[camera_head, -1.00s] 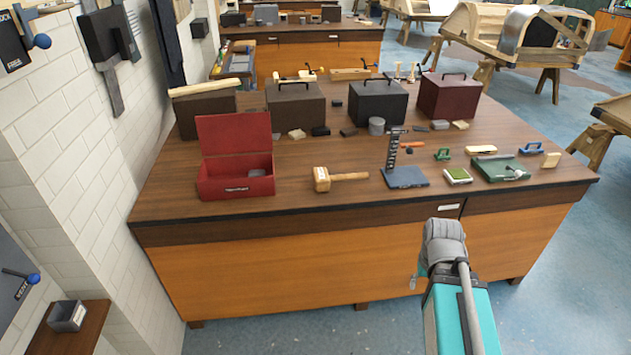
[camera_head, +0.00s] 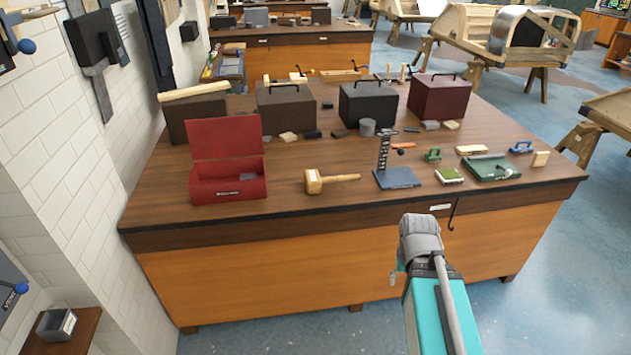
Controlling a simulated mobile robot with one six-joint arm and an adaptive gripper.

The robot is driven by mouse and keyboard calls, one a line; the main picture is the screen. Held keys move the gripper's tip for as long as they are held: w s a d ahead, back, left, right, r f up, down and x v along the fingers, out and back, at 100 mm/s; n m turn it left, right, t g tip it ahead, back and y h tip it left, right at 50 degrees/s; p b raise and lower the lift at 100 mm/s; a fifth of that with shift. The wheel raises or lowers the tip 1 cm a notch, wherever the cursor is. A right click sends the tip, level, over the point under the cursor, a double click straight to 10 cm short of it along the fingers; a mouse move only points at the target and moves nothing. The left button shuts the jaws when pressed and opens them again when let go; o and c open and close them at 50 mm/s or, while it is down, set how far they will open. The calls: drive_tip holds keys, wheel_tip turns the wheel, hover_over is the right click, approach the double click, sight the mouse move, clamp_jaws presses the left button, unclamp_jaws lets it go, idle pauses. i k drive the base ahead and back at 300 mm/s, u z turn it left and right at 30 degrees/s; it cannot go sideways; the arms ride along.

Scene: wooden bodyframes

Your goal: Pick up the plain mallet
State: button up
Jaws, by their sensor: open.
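The plain mallet (camera_head: 314,182) lies on its side on the wooden workbench (camera_head: 290,200), near the front edge. Its pale wooden head is at the left and its handle points right. It lies between the open red toolbox (camera_head: 228,190) and a dark stand with an upright ladder-like post (camera_head: 398,178). Nothing covers the mallet or touches it. My teal and grey arm rises from the bottom, right of centre, in front of the bench and apart from the mallet.
Dark lidded boxes (camera_head: 367,105) line the bench's rear. Small blocks lie before them. A green case (camera_head: 492,168) and other small items occupy the right front. A black hook (camera_head: 452,213) hangs at the front edge. A tiled wall (camera_head: 60,150) stands left; open floor (camera_head: 565,270) lies right.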

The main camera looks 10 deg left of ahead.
sight(313, 179)
drive_tip(key=u, duration=0.05)
drive_tip(key=i, duration=0.95)
drive_tip(key=z, duration=0.05)
